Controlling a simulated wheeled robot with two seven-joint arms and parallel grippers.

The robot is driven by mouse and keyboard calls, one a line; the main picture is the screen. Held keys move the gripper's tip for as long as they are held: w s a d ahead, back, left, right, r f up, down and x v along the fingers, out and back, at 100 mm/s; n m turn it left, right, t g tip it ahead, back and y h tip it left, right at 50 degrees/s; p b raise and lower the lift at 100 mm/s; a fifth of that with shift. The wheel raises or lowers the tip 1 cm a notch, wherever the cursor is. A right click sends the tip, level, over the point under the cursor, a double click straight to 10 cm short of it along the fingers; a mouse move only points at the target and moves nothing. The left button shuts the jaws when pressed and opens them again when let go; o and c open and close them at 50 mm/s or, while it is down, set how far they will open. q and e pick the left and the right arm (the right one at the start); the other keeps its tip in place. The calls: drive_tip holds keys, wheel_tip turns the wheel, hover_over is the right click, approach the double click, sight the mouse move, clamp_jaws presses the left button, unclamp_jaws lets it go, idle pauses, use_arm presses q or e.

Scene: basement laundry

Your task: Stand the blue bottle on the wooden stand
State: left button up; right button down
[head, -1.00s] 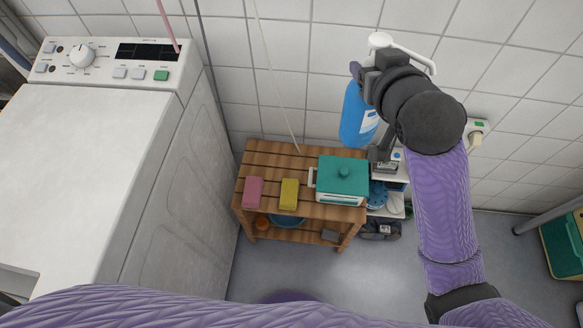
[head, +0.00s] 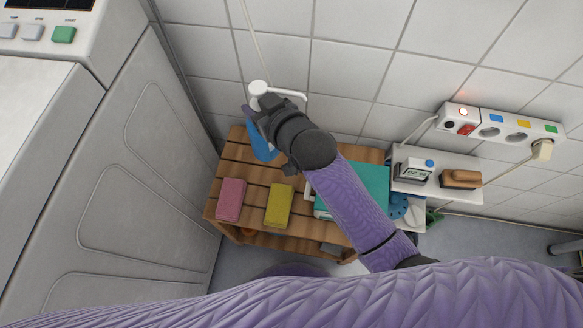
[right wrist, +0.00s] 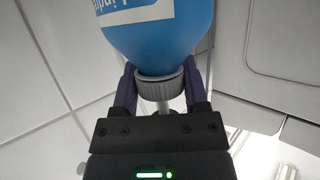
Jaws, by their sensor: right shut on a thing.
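My right gripper (head: 257,117) is shut on the neck of the blue bottle (head: 262,146), just under its white trigger head. In the right wrist view the fingers (right wrist: 160,88) clasp the grey collar below the blue body (right wrist: 165,40) with its white label. In the head view the bottle hangs roughly upright over the back part of the slatted wooden stand (head: 229,168). The wrist partly hides it, and I cannot tell whether its base touches the slats. My left gripper is out of view.
On the stand are a pink sponge (head: 231,199), a yellow sponge (head: 279,205) and a teal-lidded box (head: 372,183), partly behind my arm. The washing machine (head: 130,160) is at left, the tiled wall behind. A power strip (head: 495,130) and white shelf (head: 437,170) are at right.

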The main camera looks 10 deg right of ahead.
wheel_tip(320, 180, down, 10)
drive_tip(key=b, duration=0.7)
drive_tip(key=shift+f, duration=0.15)
drive_tip(key=shift+r, duration=0.25)
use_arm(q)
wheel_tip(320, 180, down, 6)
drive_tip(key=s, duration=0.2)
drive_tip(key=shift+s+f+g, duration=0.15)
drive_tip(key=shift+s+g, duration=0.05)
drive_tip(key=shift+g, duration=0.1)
use_arm(e)
drive_tip(key=shift+f, duration=0.1)
drive_tip(key=shift+c, duration=0.5)
unclamp_jaws()
drive_tip(key=shift+f, duration=0.1)
drive_tip(key=shift+r, duration=0.25)
use_arm(q)
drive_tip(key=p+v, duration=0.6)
drive_tip(key=p, duration=0.1)
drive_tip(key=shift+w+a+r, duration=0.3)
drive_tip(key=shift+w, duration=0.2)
use_arm(e)
drive_tip(key=v, duration=1.2)
drive_tip(key=shift+f, duration=0.15)
